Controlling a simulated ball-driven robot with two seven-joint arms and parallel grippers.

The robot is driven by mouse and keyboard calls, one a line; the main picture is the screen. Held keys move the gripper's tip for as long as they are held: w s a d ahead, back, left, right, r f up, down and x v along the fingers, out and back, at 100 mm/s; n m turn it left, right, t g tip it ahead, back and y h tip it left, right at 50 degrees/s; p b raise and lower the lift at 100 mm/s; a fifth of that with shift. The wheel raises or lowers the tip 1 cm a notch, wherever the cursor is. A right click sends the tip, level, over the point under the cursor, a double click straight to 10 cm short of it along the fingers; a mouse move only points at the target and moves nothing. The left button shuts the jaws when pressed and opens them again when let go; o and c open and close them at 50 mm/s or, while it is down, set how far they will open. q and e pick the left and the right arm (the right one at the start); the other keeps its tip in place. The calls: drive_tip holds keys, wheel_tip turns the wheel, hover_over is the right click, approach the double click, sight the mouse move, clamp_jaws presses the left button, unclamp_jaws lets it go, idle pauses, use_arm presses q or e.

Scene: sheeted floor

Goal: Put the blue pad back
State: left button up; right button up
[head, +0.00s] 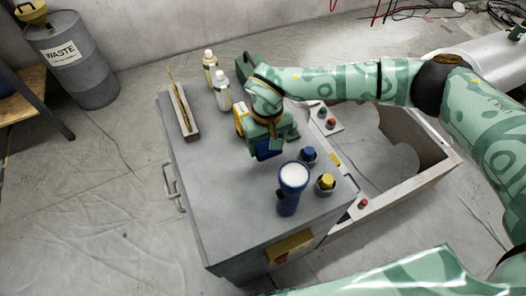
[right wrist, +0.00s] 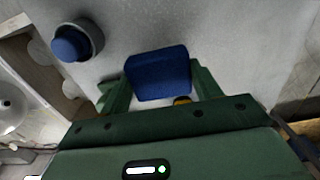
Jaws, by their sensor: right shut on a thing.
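The blue pad (head: 268,150) is a dark blue block with rounded edges. My right gripper (head: 268,139) is shut on it over the grey cabinet top (head: 235,185). In the right wrist view the pad (right wrist: 158,74) sits between the two green fingers of the gripper (right wrist: 160,88), with the bare grey top beyond it. I cannot tell whether the pad touches the top. The gripper hides part of the pad in the head view. My left gripper is not in view.
A blue-capped pot (head: 308,155), a yellow-capped pot (head: 325,183) and a blue cylinder with a white top (head: 290,188) stand nearby. A yellow object (head: 240,118) is left of the gripper. Two bottles (head: 222,92) and a narrow tray (head: 186,118) stand farther back. The front-left top is clear.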

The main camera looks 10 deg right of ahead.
sight(264, 153)
drive_tip(key=shift+a+f, duration=0.3)
drive_tip(key=shift+f, duration=0.1)
wheel_tip(264, 153, down, 3)
drive_tip(key=shift+s+a+b, duration=0.1)
drive_tip(key=shift+a+b, duration=0.05)
drive_tip(key=shift+b, duration=0.65)
drive_tip(key=shift+f, duration=0.25)
drive_tip(key=shift+r, duration=0.2)
drive_tip(key=shift+f, duration=0.2)
drive_tip(key=o, duration=0.9)
